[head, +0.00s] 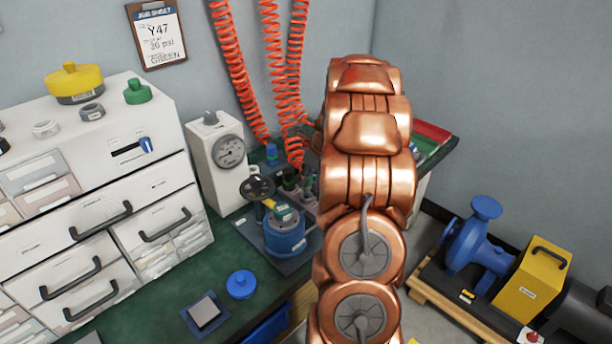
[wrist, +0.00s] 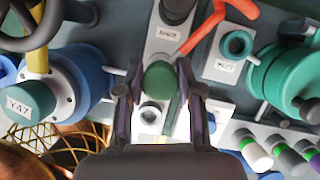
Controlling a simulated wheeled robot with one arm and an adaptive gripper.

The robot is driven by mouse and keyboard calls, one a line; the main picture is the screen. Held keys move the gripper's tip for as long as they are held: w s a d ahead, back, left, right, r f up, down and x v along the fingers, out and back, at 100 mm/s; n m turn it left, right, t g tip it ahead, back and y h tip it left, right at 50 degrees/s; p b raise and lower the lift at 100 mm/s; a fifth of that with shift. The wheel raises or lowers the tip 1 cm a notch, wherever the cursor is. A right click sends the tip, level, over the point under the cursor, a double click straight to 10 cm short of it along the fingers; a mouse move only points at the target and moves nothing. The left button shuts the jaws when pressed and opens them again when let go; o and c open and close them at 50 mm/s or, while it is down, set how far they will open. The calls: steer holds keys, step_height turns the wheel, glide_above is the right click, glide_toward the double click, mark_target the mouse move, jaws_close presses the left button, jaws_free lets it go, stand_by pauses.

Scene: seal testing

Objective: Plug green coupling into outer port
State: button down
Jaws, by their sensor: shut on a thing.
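In the wrist view my gripper (wrist: 157,92) is shut on the green coupling (wrist: 160,78), which shows as a rounded green end between the fingers. Just below it is a pale block with a dark round port (wrist: 151,113). Whether the coupling touches this block I cannot tell. A teal-ringed port (wrist: 237,43) sits on a labelled plate to the right. Another plate, labelled SPARE (wrist: 167,37), lies above the coupling. Which port is the outer one is not clear. In the head view my copper arm hides the gripper and coupling.
A blue valve body (head: 285,238), tagged Y47 in the wrist view (wrist: 18,106), stands left of my gripper; a teal body (wrist: 285,80) stands right. Orange coiled hoses (head: 228,60) hang behind. A clipboard (head: 158,35) reads Y47, GREEN.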

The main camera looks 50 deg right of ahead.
steer(key=shift+f+p, duration=0.65)
steer(key=shift+f, duration=0.8)
stand_by(0.4)
steer(key=c, duration=0.7)
jaws_free()
steer(key=v, duration=1.2)
steer(key=shift+s, duration=0.1)
